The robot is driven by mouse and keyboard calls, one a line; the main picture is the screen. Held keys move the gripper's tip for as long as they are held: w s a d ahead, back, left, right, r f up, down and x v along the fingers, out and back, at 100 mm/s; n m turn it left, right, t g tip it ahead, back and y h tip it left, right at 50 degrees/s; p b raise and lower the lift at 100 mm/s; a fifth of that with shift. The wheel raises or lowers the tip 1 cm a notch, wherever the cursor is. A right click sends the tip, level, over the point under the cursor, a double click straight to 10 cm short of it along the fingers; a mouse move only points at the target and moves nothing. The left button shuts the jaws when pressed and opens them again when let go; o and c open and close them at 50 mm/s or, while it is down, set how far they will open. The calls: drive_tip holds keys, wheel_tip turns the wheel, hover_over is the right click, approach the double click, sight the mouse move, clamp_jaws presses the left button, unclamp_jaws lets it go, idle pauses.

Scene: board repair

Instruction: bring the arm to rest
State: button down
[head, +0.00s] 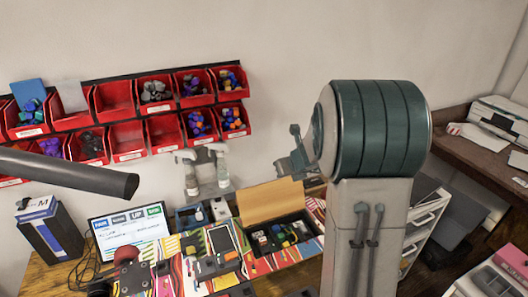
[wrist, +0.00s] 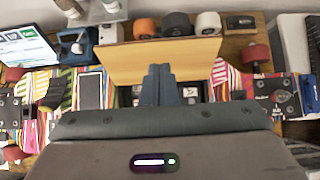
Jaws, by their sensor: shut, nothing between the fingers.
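My gripper (wrist: 157,84) shows in the wrist view with its two dark fingers together and nothing between them. It is in front of the open wooden lid of a box (wrist: 150,55). In the head view my arm, grey with a dark green ribbed joint, stands at the right of centre and hides part of the bench. The part of my gripper that shows there (head: 288,166) is above the open box (head: 267,203), left of the joint. The box holds small coloured parts.
Red bins (head: 113,101) with small parts hang on the wall. A printer (head: 499,121) stands on the shelf at right. A dark tube (head: 70,174) crosses at left.

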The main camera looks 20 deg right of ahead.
drive_tip(key=s+a+r+n+g+y+b, duration=0.1)
drive_tip(key=s+a+r+n, duration=0.1)
drive_tip(key=s+a+n, duration=0.6)
drive_tip(key=s+a+r+n+g+y+b, duration=0.1)
drive_tip(key=s+a+r+n+b, duration=0.15)
drive_tip(key=s+n, duration=0.45)
drive_tip(key=s+f+n+g+h+b, duration=0.1)
drive_tip(key=s+f+n+g+h, duration=0.1)
drive_tip(key=s+n, duration=1.3)
drive_tip(key=n+h, duration=0.1)
drive_tip(key=n, duration=0.3)
drive_tip(key=shift+s+a+n+g, duration=0.15)
drive_tip(key=shift+n+g, duration=0.15)
drive_tip(key=shift+n, duration=0.1)
drive_tip(key=shift+a, duration=0.1)
